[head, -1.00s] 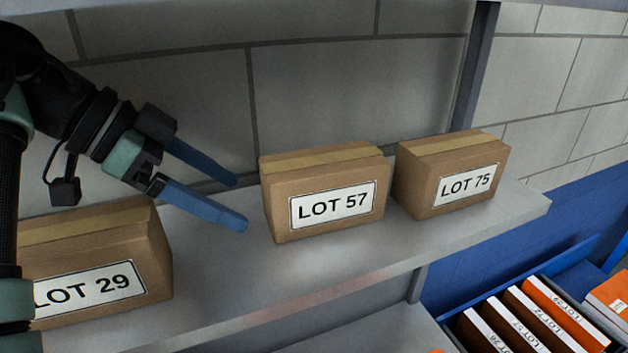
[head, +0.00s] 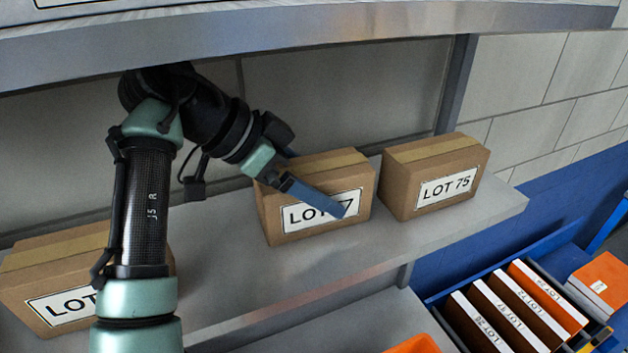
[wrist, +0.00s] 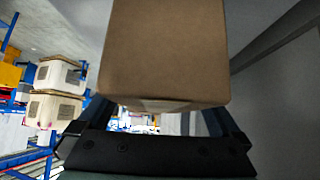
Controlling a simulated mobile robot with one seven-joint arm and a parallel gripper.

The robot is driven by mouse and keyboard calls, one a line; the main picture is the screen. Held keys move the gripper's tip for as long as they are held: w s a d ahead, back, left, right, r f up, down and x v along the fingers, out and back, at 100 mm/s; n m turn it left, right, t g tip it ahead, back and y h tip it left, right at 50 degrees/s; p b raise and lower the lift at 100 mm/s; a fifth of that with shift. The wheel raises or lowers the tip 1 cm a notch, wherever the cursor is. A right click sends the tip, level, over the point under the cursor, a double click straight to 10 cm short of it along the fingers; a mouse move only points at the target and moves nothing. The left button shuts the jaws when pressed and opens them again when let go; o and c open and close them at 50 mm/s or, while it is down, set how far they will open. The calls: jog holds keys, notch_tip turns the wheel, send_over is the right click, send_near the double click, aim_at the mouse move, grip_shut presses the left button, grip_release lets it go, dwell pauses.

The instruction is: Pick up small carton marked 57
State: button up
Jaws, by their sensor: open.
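The small brown carton marked LOT 57 (head: 277,215) stands upright on the grey shelf, in the middle of the head view. My gripper (head: 322,187) reaches it from the left with jaws open. One blue finger passes across the carton's front and covers part of its label. The other finger is mostly hidden behind the carton. In the wrist view the carton's plain brown side (wrist: 165,55) fills the upper middle, between the two fingers of my gripper (wrist: 158,112). I cannot tell whether either finger touches it.
The carton marked LOT 75 (head: 436,180) stands close on the right. Another carton (head: 45,280) stands at left, partly behind my arm. An upper shelf (head: 330,38) hangs above. A blue bin (head: 432,300) with several books is at lower right.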

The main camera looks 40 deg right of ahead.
jog(key=shift+f, duration=0.1)
jog(key=c, duration=1.4)
jog(key=shift+b, duration=0.3)
